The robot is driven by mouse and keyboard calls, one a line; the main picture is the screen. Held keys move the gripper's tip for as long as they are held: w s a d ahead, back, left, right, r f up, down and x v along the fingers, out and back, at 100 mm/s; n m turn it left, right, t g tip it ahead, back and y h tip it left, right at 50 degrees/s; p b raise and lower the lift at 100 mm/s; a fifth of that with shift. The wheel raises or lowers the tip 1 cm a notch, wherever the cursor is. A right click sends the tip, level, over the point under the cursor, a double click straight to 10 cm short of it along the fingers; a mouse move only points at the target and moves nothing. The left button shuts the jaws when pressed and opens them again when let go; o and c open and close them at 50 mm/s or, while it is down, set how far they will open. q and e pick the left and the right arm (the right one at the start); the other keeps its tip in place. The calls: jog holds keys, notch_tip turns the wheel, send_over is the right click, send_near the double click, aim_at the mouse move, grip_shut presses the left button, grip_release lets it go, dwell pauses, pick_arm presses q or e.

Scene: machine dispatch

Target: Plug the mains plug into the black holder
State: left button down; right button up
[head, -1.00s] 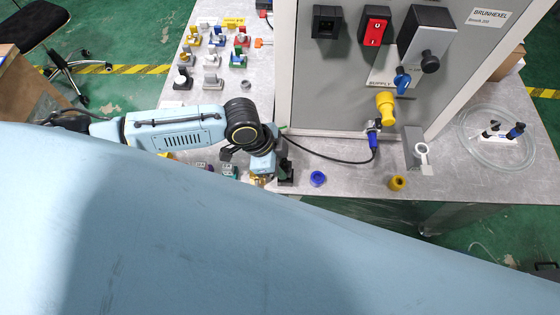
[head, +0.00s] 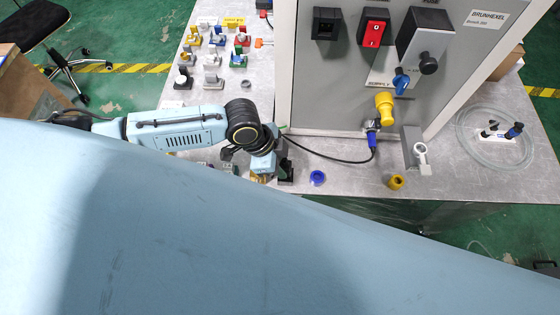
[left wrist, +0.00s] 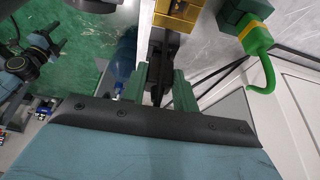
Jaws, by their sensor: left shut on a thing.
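My left gripper (head: 268,171) reaches down at the table's near edge, left of the grey cabinet. In the left wrist view its green fingers (left wrist: 160,90) are shut on a dark piece, which looks like the mains plug (left wrist: 158,70); its shape is mostly hidden. A black block, which looks like the black holder (head: 287,174), stands right beside the gripper in the head view. I cannot tell whether plug and holder touch. A black cable (head: 330,159) runs from the gripper area to a blue connector (head: 373,140) on the cabinet. My right gripper is out of view.
The grey cabinet (head: 340,90) stands close behind the gripper. A blue ring (head: 317,178) and a yellow ring (head: 396,182) lie to the right. A green hooked piece (left wrist: 257,47) and a yellow block (left wrist: 177,15) are close in the left wrist view. Several small connectors stand at the back left.

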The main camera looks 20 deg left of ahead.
pick_arm(q)
jog(key=shift+f+b, duration=0.5)
jog(key=shift+f, duration=0.35)
jog(key=c, duration=1)
grip_release()
notch_tip(320, 180, up, 4)
jog(key=p, duration=0.4)
jog(key=shift+f, duration=0.2)
